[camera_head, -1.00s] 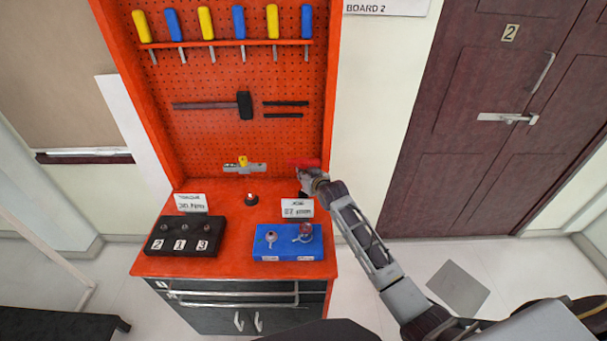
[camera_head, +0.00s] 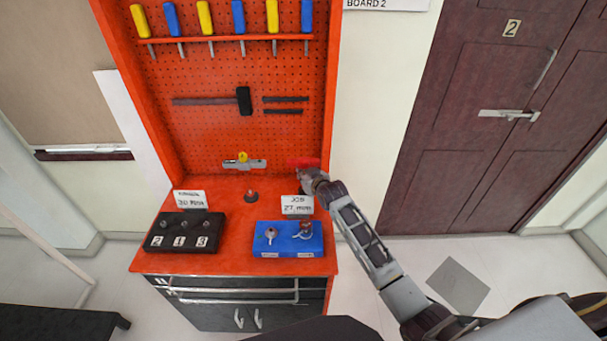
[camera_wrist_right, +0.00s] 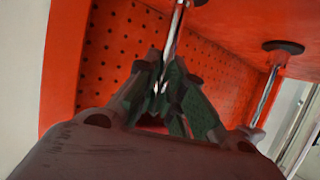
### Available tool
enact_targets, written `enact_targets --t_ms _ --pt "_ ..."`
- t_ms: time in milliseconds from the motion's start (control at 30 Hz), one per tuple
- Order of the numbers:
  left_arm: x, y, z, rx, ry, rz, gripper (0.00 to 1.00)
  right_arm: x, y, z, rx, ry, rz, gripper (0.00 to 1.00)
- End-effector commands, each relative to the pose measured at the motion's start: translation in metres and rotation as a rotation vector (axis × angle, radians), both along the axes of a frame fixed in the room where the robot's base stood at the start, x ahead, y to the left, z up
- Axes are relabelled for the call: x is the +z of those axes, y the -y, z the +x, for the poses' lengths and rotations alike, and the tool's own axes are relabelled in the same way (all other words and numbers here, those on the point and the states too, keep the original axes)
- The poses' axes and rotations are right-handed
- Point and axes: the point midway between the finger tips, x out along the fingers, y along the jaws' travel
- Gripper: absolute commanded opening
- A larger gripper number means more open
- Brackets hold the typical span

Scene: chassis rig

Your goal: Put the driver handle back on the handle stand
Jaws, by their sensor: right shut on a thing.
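The red driver handle (camera_head: 303,162) lies roughly level at the back right of the red bench, close to the pegboard. My right gripper (camera_head: 308,176) is at it, shut on it, with the arm reaching in from the lower right. In the right wrist view the fingers (camera_wrist_right: 160,100) are closed together, and the handle is mostly hidden behind them. A chrome post (camera_wrist_right: 175,35) shows right at the fingertips; I cannot tell whether they touch. Another chrome post on a black disc (camera_wrist_right: 283,46) stands apart. I cannot tell for sure which is the handle stand. My left gripper is not in view.
A small round dark base (camera_head: 251,196) stands mid-bench. A black numbered block (camera_head: 185,232) and a blue block (camera_head: 288,240) stand in front, with a torque card (camera_head: 190,199) and a JOB card (camera_head: 297,205) behind them. Several drivers hang on the pegboard (camera_head: 205,80).

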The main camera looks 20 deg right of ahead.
Motion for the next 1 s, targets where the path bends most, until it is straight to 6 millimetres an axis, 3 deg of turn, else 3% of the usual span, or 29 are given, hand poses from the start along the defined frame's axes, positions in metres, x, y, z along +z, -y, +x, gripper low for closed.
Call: enact_targets --t_ms 500,533,700,1000 --pt "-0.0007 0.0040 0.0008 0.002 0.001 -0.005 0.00 -0.0008 -0.0001 0.0003 0.000 0.002 0.000 0.00" --pt "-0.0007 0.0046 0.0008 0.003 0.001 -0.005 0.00 -0.0007 -0.0001 0.0002 0.000 0.002 0.000 0.12" --pt "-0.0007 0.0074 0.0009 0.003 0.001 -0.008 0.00 -0.0010 -0.0001 0.0002 0.000 0.002 0.000 0.34" --pt "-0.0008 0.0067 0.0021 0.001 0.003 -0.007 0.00 -0.0024 -0.0001 -0.0002 0.000 -0.001 0.000 0.36"
